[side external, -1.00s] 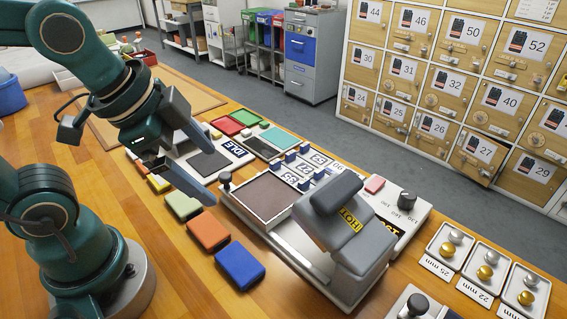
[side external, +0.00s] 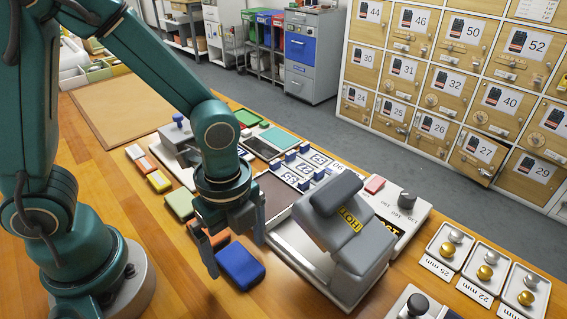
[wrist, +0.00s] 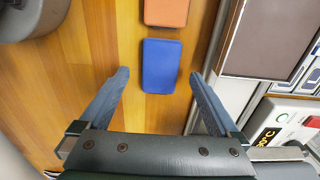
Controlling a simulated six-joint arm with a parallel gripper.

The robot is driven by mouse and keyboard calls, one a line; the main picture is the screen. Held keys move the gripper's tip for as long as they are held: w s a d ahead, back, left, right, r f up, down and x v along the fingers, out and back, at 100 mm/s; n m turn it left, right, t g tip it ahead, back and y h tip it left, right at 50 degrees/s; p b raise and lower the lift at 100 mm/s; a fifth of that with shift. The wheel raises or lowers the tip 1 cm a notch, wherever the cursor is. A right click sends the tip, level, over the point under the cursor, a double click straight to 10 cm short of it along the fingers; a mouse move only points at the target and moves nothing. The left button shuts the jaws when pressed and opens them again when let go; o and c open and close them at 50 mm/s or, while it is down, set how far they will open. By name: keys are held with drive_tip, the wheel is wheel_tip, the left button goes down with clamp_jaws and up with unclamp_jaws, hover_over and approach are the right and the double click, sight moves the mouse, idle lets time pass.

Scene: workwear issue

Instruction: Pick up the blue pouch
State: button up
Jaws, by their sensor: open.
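The blue pouch (side external: 240,266) lies flat on the wooden bench, at the near end of a row of coloured pouches. My gripper (side external: 236,260) is open and points down just over it, with nothing between its fingers. In the wrist view the blue pouch (wrist: 161,66) lies ahead of the fingertips, roughly centred between the two fingers of my gripper (wrist: 158,78). The fingers are apart from the pouch in that view. How high they stand above the bench is hard to tell.
An orange-red pouch (wrist: 166,12) lies just beyond the blue one. A grey heat press (side external: 350,240) marked HOT stands close on the right. Bare wooden bench (side external: 190,290) lies on the near side. Numbered lockers (side external: 450,90) stand behind.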

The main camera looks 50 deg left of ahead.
drive_tip(key=shift+f, duration=1.15)
drive_tip(key=c, duration=1.4)
drive_tip(key=shift+c, duration=0.2)
drive_tip(key=shift+r, duration=0.2)
